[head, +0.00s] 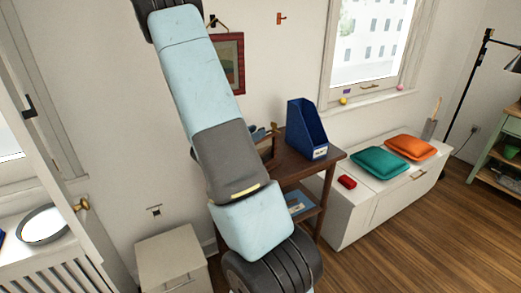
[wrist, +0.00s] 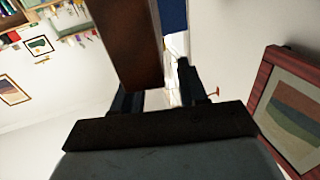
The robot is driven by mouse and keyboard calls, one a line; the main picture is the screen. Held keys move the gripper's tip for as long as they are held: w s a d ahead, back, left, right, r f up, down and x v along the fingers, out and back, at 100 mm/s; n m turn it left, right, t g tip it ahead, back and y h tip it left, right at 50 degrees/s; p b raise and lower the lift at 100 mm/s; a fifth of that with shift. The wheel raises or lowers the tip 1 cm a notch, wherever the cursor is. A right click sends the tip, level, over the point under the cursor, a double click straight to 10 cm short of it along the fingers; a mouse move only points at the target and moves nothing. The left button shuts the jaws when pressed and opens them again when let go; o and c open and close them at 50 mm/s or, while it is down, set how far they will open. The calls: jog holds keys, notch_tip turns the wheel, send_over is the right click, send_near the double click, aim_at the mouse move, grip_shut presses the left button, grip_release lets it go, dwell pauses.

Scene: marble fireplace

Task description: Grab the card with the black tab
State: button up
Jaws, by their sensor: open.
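I cannot make out a card with a black tab in either view. In the head view, a wooden holder (head: 267,146) with dark and bluish pieces stands on the brown side table (head: 328,160), partly hidden by my arm. In the wrist view, my gripper (wrist: 155,88) is open. A large dark brown wooden piece (wrist: 127,42) lies close in front of it and covers part of the space between the fingers. I cannot tell whether they touch.
A blue file holder (head: 306,129) stands on the side table beside the wooden holder; a blue patch (wrist: 173,14) shows in the wrist view. A framed picture (wrist: 294,113) hangs close at right. A white bench (head: 349,213) carries teal (head: 381,162) and orange (head: 411,147) cushions.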

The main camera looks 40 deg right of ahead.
jog(key=shift+s+d, duration=0.15)
jog(key=shift+d, duration=2.25)
grip_shut()
